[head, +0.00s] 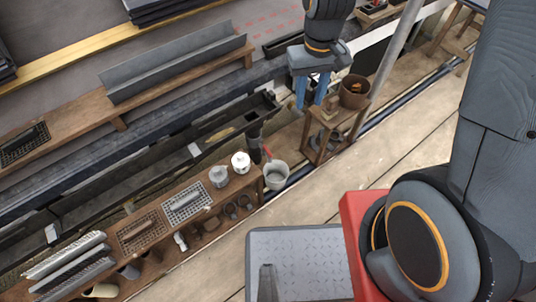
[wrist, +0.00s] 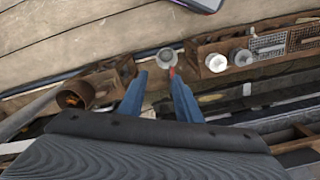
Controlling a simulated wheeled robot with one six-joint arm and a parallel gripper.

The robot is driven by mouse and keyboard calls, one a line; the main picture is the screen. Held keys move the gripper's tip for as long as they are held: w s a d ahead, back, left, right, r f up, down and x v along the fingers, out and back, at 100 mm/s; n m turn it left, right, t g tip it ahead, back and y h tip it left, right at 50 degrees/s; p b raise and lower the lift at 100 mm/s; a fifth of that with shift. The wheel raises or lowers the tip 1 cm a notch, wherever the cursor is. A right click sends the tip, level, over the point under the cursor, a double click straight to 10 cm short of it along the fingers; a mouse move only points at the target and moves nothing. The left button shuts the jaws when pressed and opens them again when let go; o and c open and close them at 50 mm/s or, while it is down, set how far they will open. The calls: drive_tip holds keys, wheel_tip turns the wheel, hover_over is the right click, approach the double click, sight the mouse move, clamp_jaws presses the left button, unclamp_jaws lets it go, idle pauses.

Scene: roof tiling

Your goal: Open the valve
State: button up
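A small red lever (head: 268,152), which looks like the valve handle, sits by a dark upright pipe (head: 254,147) at the end of the gutter. It also shows in the wrist view (wrist: 172,72), close to the right fingertip in the picture. A grey bucket (head: 276,175) stands just beside it and shows in the wrist view (wrist: 166,58). My gripper (head: 311,103) points down with its blue fingers apart and nothing between them. In the head view it is above and right of the lever. The valve body is too small to make out.
A wooden stand with a brown pot (head: 354,91) is close to the right of my gripper. A wooden shelf holds two cans (head: 240,162), grates (head: 187,201) and metal pieces. A long dark gutter (head: 150,160) runs left. The plank floor (head: 400,150) is clear.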

sight(269, 152)
drive_tip(key=w+a+f+n+b, duration=0.1)
drive_tip(key=w+a+f+b, duration=0.2)
drive_tip(key=f, duration=1)
drive_tip(key=w+a+f+n+b, duration=0.1)
drive_tip(key=w+a+f+b, duration=0.2)
drive_tip(key=f+b, duration=0.6)
drive_tip(key=w+a+f+b, duration=0.3)
drive_tip(key=f+b, duration=0.3)
drive_tip(key=f, duration=1.1)
drive_tip(key=shift+w+a+f+n, duration=0.1)
drive_tip(key=shift+a+f+n, duration=0.05)
drive_tip(key=shift+a+n, duration=0.3)
clamp_jaws()
